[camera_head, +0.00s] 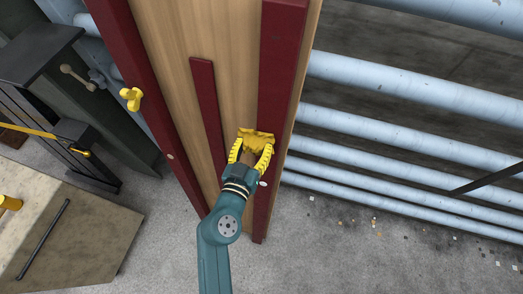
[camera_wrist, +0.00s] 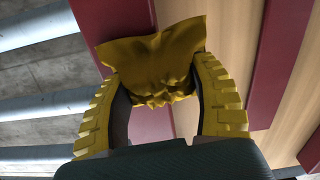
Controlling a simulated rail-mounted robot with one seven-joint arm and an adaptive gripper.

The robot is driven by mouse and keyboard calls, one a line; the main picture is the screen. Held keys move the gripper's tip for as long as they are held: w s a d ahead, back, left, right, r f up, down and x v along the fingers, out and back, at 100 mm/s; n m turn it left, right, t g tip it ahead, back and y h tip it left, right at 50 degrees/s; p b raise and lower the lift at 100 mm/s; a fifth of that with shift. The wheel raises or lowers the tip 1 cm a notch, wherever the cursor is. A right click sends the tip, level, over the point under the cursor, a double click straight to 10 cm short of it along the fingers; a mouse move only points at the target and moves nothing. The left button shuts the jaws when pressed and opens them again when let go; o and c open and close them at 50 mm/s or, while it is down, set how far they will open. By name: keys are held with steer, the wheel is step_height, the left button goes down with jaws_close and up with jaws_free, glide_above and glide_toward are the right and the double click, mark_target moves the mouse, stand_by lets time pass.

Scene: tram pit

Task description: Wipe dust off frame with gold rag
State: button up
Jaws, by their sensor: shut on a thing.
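The gold rag (camera_head: 256,139) is bunched between the yellow fingers of my gripper (camera_head: 252,153). My gripper is shut on it. I cannot make out dust on the frame; part of the strip is hidden by the rag and gripper.
Pale blue pipes (camera_head: 400,117) run across to the right of the frame. A yellow knob (camera_head: 131,98) is by the left red strip. A beige box (camera_head: 75,235) stands at lower left. Small bright bits (camera_head: 374,220) lie on the grey floor at right.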

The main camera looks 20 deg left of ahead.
steer(key=shift+a+r, duration=0.1)
steer(key=shift+a, duration=0.05)
steer(key=shift+s+a+r, duration=0.1)
steer(key=shift+s+r, duration=0.05)
steer(key=shift+s, duration=0.25)
steer(key=shift+s+d+r+b, duration=0.15)
steer(key=shift+s+r+b, duration=0.05)
steer(key=shift+s, duration=1)
steer(key=shift+s+d+r+b, duration=0.15)
steer(key=shift+s, duration=1.05)
steer(key=s, duration=0.2)
steer(key=s+b, duration=0.1)
steer(key=shift+d+r, duration=0.15)
steer(key=shift+r, duration=0.1)
